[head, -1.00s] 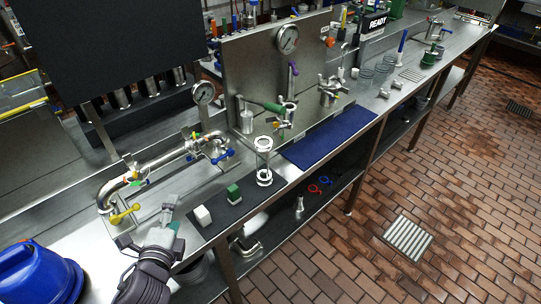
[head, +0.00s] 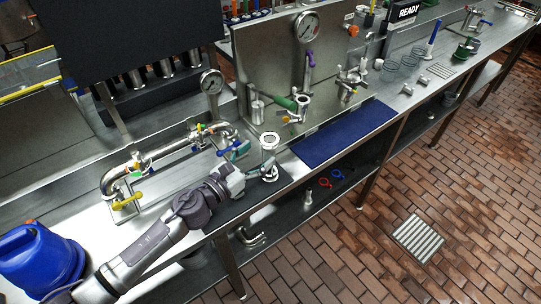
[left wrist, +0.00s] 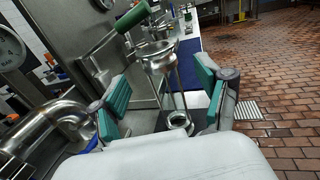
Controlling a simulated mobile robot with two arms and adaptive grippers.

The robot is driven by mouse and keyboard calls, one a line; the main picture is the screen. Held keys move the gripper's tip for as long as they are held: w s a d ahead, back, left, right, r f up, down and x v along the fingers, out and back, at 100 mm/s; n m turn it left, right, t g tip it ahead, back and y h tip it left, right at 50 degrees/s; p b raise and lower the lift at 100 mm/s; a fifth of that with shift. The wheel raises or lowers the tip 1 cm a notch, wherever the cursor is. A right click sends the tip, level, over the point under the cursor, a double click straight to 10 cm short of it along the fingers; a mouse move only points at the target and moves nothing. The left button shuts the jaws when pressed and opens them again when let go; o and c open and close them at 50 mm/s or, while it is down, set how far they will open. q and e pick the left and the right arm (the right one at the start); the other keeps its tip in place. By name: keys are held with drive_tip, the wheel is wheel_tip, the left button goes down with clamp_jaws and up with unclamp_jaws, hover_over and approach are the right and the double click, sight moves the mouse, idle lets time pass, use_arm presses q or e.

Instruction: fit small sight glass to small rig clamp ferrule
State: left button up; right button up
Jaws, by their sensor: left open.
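The small sight glass (head: 269,142), a clear tube between two steel end flanges, stands upright on the dark mat at the bench's front. My left gripper (head: 253,162) reaches it from the left, with its green-padded fingers open and the lower part of the glass partly hidden by one finger. In the left wrist view the sight glass (left wrist: 178,122) shows between the spread fingers (left wrist: 164,95), with gaps at both sides. Behind it, a steel fitting with a green handle (head: 284,102) is on the upright panel; I cannot tell for certain which opening is the clamp ferrule.
A bent steel pipe rig (head: 155,160) with coloured handles lies left of the gripper. A pressure gauge (head: 211,82) stands behind it. A blue mat (head: 343,134) is clear to the right. A blue jug (head: 38,258) stands front left.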

sight(264, 150)
use_arm(q)
drive_tip(key=shift+f+p+x, duration=0.15)
drive_tip(key=shift+p+x, duration=0.1)
drive_tip(key=shift+x, duration=1.1)
drive_tip(key=shift+f+p+x, duration=0.1)
drive_tip(key=shift+p+x, duration=0.15)
drive_tip(key=shift+x, duration=1.1)
drive_tip(key=shift+s+a, duration=0.1)
drive_tip(key=shift+c, duration=0.7)
clamp_jaws()
